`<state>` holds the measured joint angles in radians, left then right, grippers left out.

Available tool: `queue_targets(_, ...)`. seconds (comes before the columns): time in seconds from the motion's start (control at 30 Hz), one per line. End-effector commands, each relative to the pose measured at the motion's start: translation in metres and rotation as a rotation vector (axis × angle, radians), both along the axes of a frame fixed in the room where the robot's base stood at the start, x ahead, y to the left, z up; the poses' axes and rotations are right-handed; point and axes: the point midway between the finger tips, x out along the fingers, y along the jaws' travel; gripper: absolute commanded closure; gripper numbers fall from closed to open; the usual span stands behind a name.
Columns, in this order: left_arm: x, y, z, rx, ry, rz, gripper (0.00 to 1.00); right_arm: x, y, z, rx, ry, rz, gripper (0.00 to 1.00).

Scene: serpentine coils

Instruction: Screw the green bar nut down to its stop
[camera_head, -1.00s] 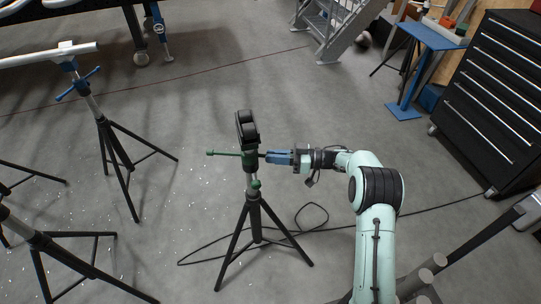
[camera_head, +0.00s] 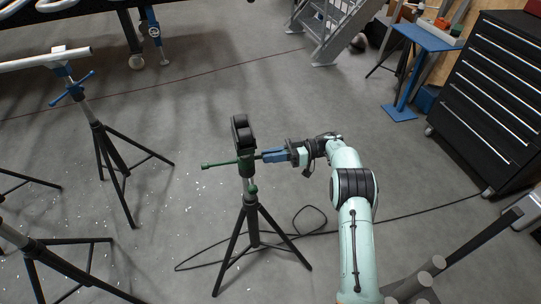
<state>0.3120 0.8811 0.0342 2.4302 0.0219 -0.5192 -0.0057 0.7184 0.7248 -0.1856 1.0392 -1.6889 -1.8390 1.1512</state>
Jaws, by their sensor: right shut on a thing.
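The green bar nut (camera_head: 219,163) sits near the top of a black tripod stand (camera_head: 251,222) in the middle of the view, just below a black roller head (camera_head: 242,133). One bar arm reaches to the left and ends in a small knob. My right gripper (camera_head: 262,156) comes in from the right, its blue fingers shut on the right-hand end of the bar nut, close to the hub. The fingers hide most of that end. A green clamp knob (camera_head: 251,189) sits lower on the post. My left gripper is not in view.
A similar stand with a blue bar nut (camera_head: 73,88) bears a white pipe (camera_head: 45,60) at the left. A black cable (camera_head: 306,230) lies on the floor around the tripod. A black drawer cabinet (camera_head: 490,100) and a blue table (camera_head: 428,37) stand at the right.

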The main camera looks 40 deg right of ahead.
Motion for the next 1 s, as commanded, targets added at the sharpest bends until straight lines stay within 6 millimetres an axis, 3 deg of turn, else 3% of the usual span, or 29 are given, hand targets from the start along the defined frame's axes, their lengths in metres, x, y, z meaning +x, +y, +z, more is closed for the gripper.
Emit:
queue_targets(0.03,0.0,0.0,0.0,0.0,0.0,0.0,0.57,0.002,0.002,0.002,0.004,-0.007,0.002,1.0)
queue_targets(0.07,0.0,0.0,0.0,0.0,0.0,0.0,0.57,0.001,0.002,0.002,0.004,-0.007,0.002,0.82)
queue_targets(0.13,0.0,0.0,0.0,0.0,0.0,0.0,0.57,0.001,0.002,0.002,0.004,-0.007,0.002,0.6)
queue_targets(0.57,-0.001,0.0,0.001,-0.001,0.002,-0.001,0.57,-0.005,-0.008,0.001,0.001,-0.003,-0.002,0.6)
queue_targets(1.0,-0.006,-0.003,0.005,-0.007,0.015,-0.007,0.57,-0.051,-0.08,0.0,0.003,-0.007,0.001,0.6)
